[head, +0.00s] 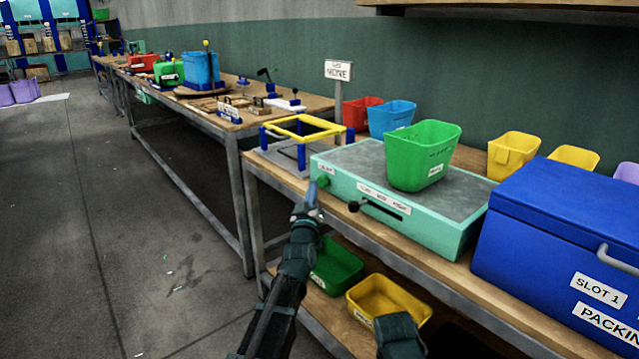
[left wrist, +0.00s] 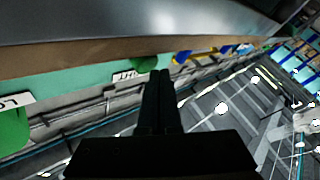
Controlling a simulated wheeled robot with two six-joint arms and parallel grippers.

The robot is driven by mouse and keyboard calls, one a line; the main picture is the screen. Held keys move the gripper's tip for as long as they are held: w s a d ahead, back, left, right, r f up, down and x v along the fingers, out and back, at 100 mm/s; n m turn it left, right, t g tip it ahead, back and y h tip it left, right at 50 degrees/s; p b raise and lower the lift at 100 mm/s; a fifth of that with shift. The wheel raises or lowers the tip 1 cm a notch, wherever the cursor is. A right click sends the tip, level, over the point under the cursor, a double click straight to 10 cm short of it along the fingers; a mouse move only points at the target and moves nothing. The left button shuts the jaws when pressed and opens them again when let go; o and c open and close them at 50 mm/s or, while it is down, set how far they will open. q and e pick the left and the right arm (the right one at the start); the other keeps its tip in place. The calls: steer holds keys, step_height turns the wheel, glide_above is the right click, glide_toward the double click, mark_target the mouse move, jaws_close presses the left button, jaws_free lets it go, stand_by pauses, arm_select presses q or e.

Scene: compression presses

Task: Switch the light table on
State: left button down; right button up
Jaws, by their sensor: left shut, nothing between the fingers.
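The light table (head: 405,222) is a teal box with a dull grey top, standing on the near wooden bench. A green button (head: 323,181) is at the left end of its front, beside a small label. A black knob (head: 354,205) sits at the left end of a slot farther right on that front. My left gripper (head: 313,190) is shut and empty, close to the button; I cannot tell whether it touches. In the left wrist view, the shut fingers (left wrist: 160,76) point toward the green button (left wrist: 144,63), partly hidden behind them.
A green bin (head: 422,155) stands on the light table's top. A blue box (head: 560,240) stands to its right and a yellow-topped frame (head: 303,127) to its left. Green (head: 336,267) and yellow (head: 389,302) trays sit on the shelf below. Open floor lies left.

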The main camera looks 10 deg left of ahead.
arm_select(q)
steer(key=shift+w+d, duration=0.1)
stand_by(0.4)
steer(key=shift+w+d, duration=0.2)
steer(key=shift+w, duration=0.05)
steer(key=shift+w+d, duration=0.15)
steer(key=shift+w, duration=0.05)
stand_by(0.5)
steer(key=shift+s, duration=0.1)
steer(key=shift+s+a, duration=0.4)
steer(key=shift+s, duration=0.05)
stand_by(0.3)
steer(key=s+a, duration=0.3)
steer(key=s, duration=0.1)
steer(key=shift+s+a, duration=0.4)
